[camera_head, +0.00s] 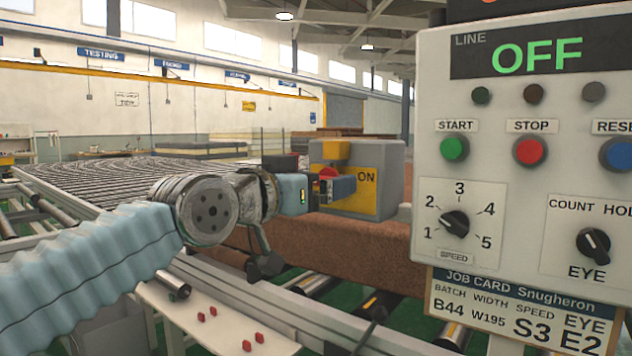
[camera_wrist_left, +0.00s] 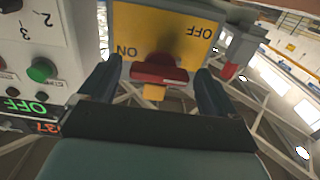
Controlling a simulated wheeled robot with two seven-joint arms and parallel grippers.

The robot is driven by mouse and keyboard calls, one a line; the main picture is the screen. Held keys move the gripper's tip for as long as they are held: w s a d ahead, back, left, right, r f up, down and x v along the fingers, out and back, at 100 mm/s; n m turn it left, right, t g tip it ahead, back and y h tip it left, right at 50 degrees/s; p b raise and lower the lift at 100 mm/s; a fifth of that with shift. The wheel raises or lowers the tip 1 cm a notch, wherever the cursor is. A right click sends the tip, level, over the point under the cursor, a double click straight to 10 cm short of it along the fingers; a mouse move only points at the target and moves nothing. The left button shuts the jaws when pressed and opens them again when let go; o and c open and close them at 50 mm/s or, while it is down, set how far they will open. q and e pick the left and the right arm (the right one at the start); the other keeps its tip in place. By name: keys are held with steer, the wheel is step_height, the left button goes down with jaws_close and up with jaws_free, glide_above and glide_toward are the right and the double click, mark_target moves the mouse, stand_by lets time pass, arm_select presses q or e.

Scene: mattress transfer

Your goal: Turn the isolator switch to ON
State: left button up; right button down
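The isolator switch is a grey box (camera_head: 385,155) with a yellow plate (camera_head: 365,195) marked ON, standing beyond the control panel. Its red handle (camera_head: 328,173) is partly hidden by my left gripper (camera_head: 330,188). In the left wrist view the plate (camera_wrist_left: 175,25) appears upside down, with ON at left and OFF at upper right. The red handle (camera_wrist_left: 158,72), with a yellow piece below it, lies between the two dark fingers of my left gripper (camera_wrist_left: 156,88). The fingers are apart, with narrow gaps beside the handle; contact is unclear. My right gripper is out of view.
The control panel (camera_head: 487,105) stands close at right, reading OFF, with buttons and dials. A job card (camera_head: 525,310) hangs below it. A brown mattress (camera_head: 350,245) lies below the isolator box. A roller conveyor (camera_head: 120,175) stretches back left. Small red pieces (camera_head: 201,317) lie on a pale surface.

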arm_select(q)
steer(key=c, duration=0.9)
steer(key=shift+m, duration=0.3)
steer(key=m+b, duration=0.3)
steer(key=m, duration=1.4)
steer(key=shift+b, duration=0.35)
steer(key=shift+m, duration=0.3)
steer(key=o, duration=1)
